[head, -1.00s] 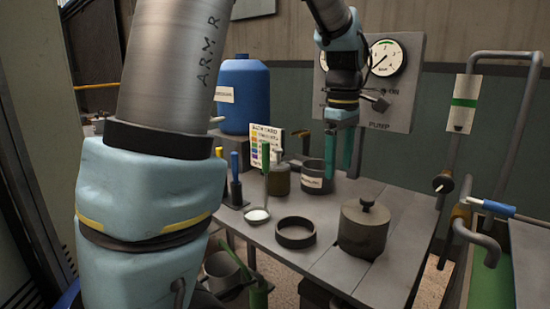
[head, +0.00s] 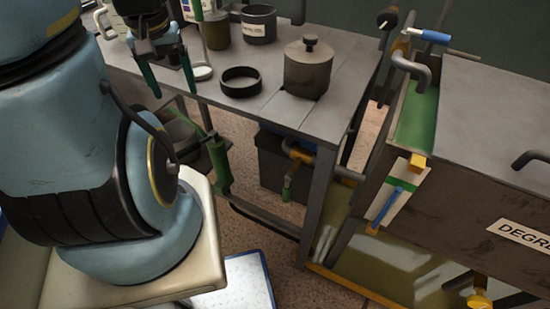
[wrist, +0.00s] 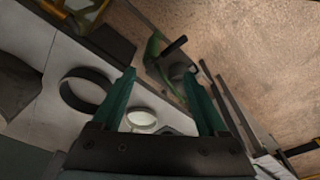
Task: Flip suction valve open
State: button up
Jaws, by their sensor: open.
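No part in view is labelled as the suction valve, so I cannot tell which one it is. A pipe with a yellow fitting (head: 298,152) and a downward spout is under the table. A blue-handled lever (head: 430,36) sits on a pipe at the top of the tank at right. Another blue handle (head: 385,207) slants across a pale plate on the tank's near side. My gripper (head: 172,88) is open and empty near the table's front left edge, apart from these levers. Its two green fingers also show spread in the wrist view (wrist: 160,74).
The grey table (head: 345,100) carries a lidded pot (head: 308,72), a black ring (head: 241,92) and a labelled can (head: 258,28). The degreaser tank (head: 460,165) stands at right. A green pump-like tool (head: 219,165) is below the table edge.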

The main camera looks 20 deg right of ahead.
aim_at(287, 191)
jog(key=k+j, duration=0.7)
jog(key=k, duration=0.15)
